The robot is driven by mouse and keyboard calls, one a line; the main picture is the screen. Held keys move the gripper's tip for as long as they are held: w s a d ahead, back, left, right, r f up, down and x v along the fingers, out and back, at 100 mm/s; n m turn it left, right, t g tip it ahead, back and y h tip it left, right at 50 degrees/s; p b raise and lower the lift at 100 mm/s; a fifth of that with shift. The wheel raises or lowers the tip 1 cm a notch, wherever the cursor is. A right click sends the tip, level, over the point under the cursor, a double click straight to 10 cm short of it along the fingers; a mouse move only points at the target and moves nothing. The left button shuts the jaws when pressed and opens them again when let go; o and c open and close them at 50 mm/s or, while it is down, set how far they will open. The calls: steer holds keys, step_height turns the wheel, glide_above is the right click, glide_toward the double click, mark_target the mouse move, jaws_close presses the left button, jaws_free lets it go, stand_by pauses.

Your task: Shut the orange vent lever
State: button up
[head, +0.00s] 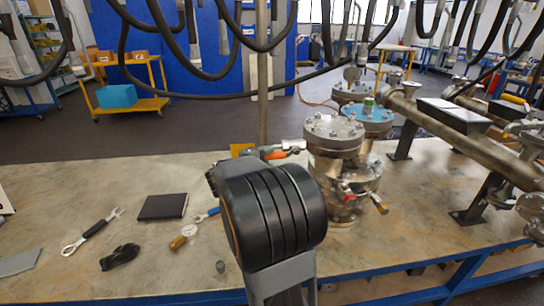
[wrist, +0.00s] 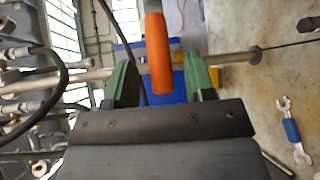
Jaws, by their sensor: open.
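The orange vent lever (wrist: 158,55) hangs down from the top of the wrist view, a rounded orange bar. It lies between the two green fingers of my gripper (wrist: 160,77), with gaps on both sides. My gripper is open, and no contact shows. In the head view a small bit of orange (head: 276,155) shows just left of the flanged metal vessel (head: 335,165), beyond my black wrist. My arm hides most of my gripper there, and the lever's pivot is hidden.
A blue-lidded vessel (head: 368,114) stands behind the nearer one. Red (head: 349,197) and yellow (head: 380,207) handles stick out low on the near vessel. Wrenches (head: 93,231), a black notebook (head: 162,206) and a black item (head: 120,257) lie on the bench. Hoses hang overhead.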

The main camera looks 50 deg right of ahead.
steer(key=shift+w+d+f, duration=0.1)
steer(key=shift+d+f, duration=0.1)
steer(key=shift+d, duration=1.15)
steer(key=shift+c, duration=0.2)
jaws_close()
